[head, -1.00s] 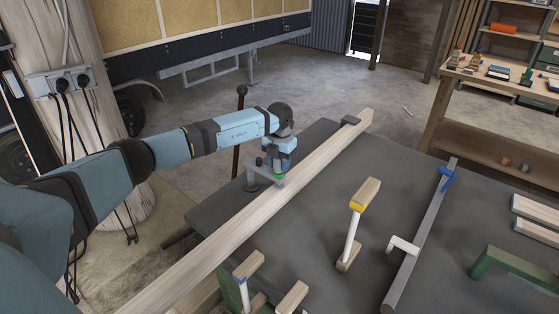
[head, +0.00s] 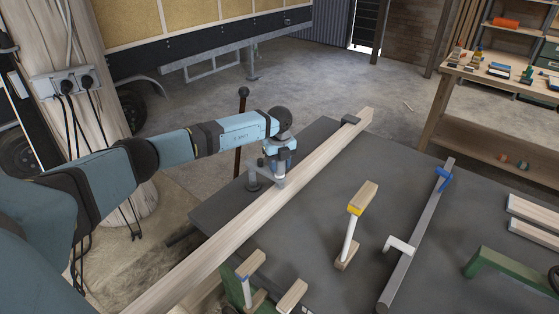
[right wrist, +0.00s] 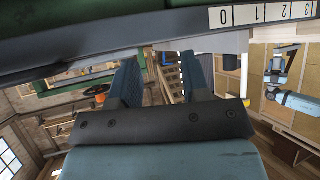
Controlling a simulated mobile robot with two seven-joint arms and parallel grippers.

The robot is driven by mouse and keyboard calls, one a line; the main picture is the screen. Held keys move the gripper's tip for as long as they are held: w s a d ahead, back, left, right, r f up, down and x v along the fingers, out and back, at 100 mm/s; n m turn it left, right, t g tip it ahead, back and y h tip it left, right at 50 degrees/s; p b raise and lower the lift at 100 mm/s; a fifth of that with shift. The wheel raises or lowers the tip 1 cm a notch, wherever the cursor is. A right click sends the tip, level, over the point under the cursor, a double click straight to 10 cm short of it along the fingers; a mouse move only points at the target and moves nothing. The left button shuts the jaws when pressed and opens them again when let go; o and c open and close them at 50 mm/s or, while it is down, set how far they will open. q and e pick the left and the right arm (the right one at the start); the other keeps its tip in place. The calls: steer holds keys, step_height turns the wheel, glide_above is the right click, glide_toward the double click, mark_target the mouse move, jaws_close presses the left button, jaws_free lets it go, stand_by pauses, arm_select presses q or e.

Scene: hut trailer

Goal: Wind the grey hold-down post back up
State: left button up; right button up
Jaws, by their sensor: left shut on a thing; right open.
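The grey hold-down (head: 254,182) stands on the near-left part of the dark bench, beside a long pale timber beam (head: 225,243), with its arm reaching toward the beam. My left gripper (head: 277,171) points down over the beam and is shut on the upper part of the hold-down's post, which the fingers mostly hide. I cannot tell whether the post's foot touches the beam. My right gripper (right wrist: 163,72) shows only in the right wrist view; its two fingers are apart with nothing between them.
In the right wrist view, a numbered scale (right wrist: 262,14) crosses close above the right gripper. Open concrete floor lies behind the bench.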

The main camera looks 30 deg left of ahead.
arm_select(q)
steer(key=n+p, duration=0.1)
steer(key=n, duration=0.2)
steer(key=shift+r+n+p, duration=0.2)
steer(key=shift+n+p, duration=0.2)
steer(key=n+p, duration=0.1)
steer(key=n, duration=0.1)
steer(key=shift+n, duration=0.3)
steer(key=n+p, duration=0.3)
steer(key=n, duration=0.1)
steer(key=shift+s, duration=0.1)
steer(key=shift+f+n+p, duration=0.1)
steer(key=shift+n+p, duration=0.65)
steer(key=shift+n, duration=0.85)
steer(key=o, duration=0.9)
steer(key=shift+o, duration=0.2)
